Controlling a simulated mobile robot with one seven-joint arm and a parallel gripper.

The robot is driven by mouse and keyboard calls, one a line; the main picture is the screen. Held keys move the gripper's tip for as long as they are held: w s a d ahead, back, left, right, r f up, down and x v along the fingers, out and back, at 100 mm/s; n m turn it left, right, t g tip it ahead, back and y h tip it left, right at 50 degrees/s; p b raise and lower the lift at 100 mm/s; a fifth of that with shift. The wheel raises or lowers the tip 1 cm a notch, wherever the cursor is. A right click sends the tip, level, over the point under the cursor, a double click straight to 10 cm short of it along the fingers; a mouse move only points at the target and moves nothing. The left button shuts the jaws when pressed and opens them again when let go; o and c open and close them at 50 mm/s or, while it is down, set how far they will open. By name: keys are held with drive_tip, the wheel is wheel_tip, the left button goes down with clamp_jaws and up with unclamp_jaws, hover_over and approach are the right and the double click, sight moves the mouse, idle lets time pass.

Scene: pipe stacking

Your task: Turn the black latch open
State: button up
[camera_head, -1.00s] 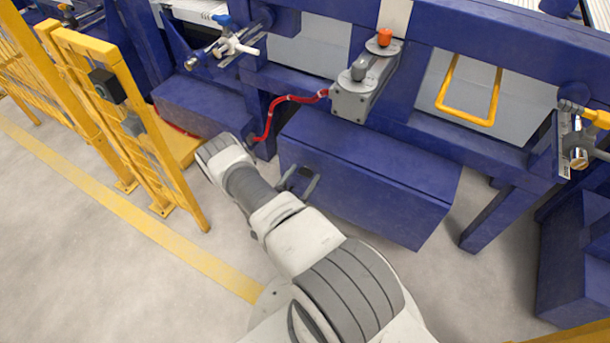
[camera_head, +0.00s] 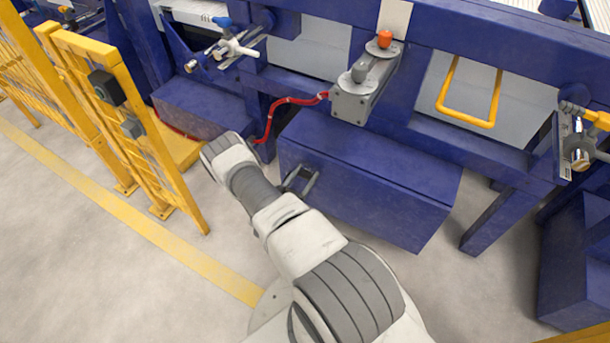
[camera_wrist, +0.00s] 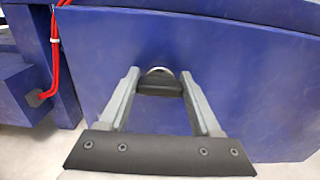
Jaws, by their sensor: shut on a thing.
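The black latch (camera_wrist: 160,87) sits on the front face of a blue box (camera_wrist: 230,70) in the wrist view, in front of a silver round mount (camera_wrist: 158,71). The fingertips of my gripper (camera_wrist: 160,80) are on its left and right sides, shut on it. The latch appears to lie crosswise between the fingers. In the head view my gripper (camera_head: 301,179) is at the left part of the front of the blue box (camera_head: 370,170). The latch cannot be made out there.
A red cable (camera_head: 271,118) runs from a grey device (camera_head: 362,92) with an orange knob down past the left of the box. A yellow fence (camera_head: 140,120) stands close to the left of my arm. A yellow handle (camera_head: 468,117) is at the right. Floor in front is clear.

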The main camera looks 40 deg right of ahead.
drive_tip(key=m, duration=0.4)
drive_tip(key=shift+m+p, duration=0.3)
drive_tip(key=m+p, duration=0.1)
drive_tip(key=m, duration=0.3)
drive_tip(key=shift+s+m, duration=0.1)
drive_tip(key=shift+m, duration=0.2)
drive_tip(key=m+p, duration=0.2)
drive_tip(key=m, duration=0.2)
drive_tip(key=shift+f+m+p, duration=0.15)
drive_tip(key=shift+m+p, duration=0.7)
drive_tip(key=shift+m, duration=1.35)
drive_tip(key=o, duration=1.4)
